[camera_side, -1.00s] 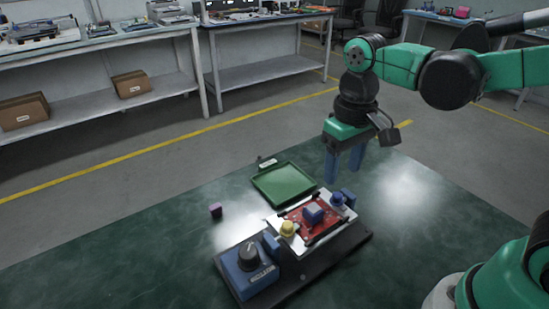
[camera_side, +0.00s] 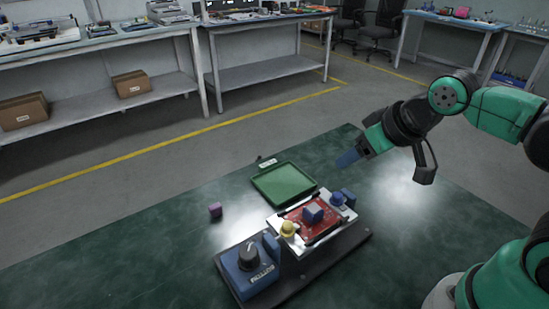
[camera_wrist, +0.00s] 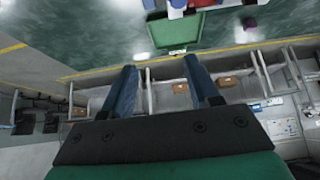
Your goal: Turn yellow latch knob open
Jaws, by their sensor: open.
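The yellow latch knob (camera_side: 288,228) stands at the near left corner of the silver plate with a red board (camera_side: 311,220) in the side view. A blue knob (camera_side: 337,198) sits at the plate's far right corner. My gripper (camera_side: 348,159) is above the table, behind and to the right of the fixture, tilted so its blue fingers point left and slightly down. In the wrist view its two fingers (camera_wrist: 160,85) are spread apart with nothing between them. The yellow knob is not clear in the wrist view; only part of the fixture shows at its top edge.
A green tray (camera_side: 283,184) lies behind the fixture; it also shows in the wrist view (camera_wrist: 176,34). A small purple cube (camera_side: 215,209) lies left of it. A blue box with a black dial (camera_side: 248,262) stands at the fixture's left end. The table's left part is clear.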

